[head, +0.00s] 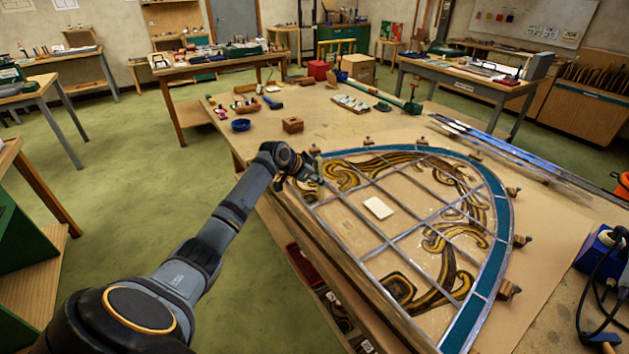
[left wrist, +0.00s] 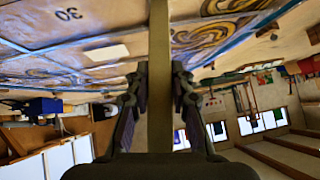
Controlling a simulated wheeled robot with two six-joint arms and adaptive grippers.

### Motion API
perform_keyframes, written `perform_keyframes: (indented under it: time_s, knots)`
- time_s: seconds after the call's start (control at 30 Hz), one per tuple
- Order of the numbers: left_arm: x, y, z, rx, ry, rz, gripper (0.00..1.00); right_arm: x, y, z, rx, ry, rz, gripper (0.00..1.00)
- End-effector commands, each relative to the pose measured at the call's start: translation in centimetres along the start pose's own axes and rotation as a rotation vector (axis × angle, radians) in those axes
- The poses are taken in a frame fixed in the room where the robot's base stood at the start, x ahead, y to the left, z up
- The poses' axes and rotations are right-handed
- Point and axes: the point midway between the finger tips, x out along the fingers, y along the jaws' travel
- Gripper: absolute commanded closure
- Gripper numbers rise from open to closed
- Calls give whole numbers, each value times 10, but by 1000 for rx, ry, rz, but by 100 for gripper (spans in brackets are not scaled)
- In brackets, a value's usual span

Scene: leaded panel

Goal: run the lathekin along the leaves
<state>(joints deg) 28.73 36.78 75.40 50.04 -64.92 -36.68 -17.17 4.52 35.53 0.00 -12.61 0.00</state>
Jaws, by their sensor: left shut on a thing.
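The leaded panel lies flat on the bench, with a teal border (head: 497,237), gold-brown scrollwork and a grid of grey lead leaves (head: 350,207). My left gripper (head: 305,172) is over the panel's far left corner. In the left wrist view its two fingers (left wrist: 159,100) are shut on a tan, flat, bar-like tool, the lathekin (left wrist: 159,45), which runs up the picture towards the panel. The lathekin is not clear in the head view, and I cannot tell whether its tip touches a leaf. My right gripper is not in view.
A pale rectangular piece (head: 378,208) lies on the panel. Small wooden blocks (head: 508,290) stand around its curved edge. A brown block (head: 292,125), a blue bowl (head: 241,125) and hand tools lie on the bench beyond. Long lead strips (head: 520,155) lie at the right, near a blue device (head: 597,250).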

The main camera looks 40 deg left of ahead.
Motion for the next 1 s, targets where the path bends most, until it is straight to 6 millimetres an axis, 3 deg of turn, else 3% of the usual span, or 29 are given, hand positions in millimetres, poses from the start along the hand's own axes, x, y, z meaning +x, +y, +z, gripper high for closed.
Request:
perform_keyframes:
  time_s: [1.0]
  knots:
    - [30, 0, -32, -2, 1, 2, 100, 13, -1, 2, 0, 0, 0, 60]
